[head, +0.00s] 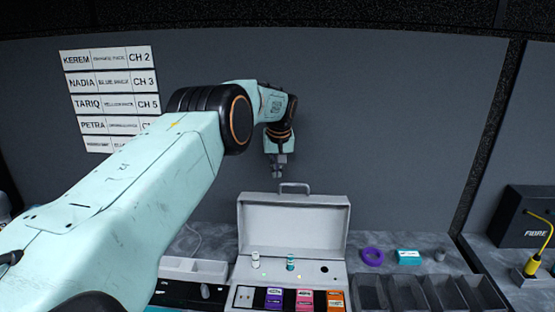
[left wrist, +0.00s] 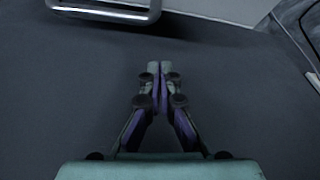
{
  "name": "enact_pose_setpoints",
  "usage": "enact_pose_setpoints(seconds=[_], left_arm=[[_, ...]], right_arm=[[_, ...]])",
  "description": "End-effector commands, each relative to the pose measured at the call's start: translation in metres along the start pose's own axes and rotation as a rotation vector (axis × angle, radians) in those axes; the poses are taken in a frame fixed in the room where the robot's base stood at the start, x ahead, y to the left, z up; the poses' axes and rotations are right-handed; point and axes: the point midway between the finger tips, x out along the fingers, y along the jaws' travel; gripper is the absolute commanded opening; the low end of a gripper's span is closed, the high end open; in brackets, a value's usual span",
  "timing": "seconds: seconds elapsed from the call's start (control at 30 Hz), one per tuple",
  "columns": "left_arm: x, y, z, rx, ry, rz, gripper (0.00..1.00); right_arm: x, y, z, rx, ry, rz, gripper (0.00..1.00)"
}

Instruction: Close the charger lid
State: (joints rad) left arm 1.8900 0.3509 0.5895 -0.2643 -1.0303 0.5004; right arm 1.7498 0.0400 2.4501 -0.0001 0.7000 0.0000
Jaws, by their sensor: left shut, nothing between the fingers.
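The charger (head: 250,271) is a pale grey case on the counter. Its lid (head: 293,222) stands open and upright at the back, with a metal handle (head: 294,187) on its top edge. My left gripper (head: 279,175) is shut and empty. In the head view it appears just above and left of the handle. In the left wrist view its closed fingers (left wrist: 158,66) point toward the handle (left wrist: 105,10), apart from it, with dark wall or counter behind. My right gripper is not in view.
In the charger sit purple (head: 274,299), pink (head: 305,300) and orange (head: 334,300) packs and two small upright pieces. Purple tape (head: 372,257), a teal box (head: 408,257) and dark open bins (head: 408,293) stand to the right. Name strips (head: 110,98) hang on the wall.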

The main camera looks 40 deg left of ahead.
Motion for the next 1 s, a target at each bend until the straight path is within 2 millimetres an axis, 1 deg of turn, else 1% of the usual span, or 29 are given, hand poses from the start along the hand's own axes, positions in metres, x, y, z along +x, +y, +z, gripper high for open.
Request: enact_pose_setpoints(seconds=[0.03,0.27,0.63,0.8,1.0], left_arm=[[-0.004,0.001,0.001,-0.001,0.001,0.002,0.0],[-0.006,0.001,0.009,-0.001,-0.001,-0.001,0.0],[-0.014,0.0,0.029,-0.001,-0.001,-0.001,0.0],[-0.015,0.0,0.035,0.0,0.0,0.0,0.0],[-0.015,0.0,0.036,-0.001,0.0,0.0,0.0]], right_arm=[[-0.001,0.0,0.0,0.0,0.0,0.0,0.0],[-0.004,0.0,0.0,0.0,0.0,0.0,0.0],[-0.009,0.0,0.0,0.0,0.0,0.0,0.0],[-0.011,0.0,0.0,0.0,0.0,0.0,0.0],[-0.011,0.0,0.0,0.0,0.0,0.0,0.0]])
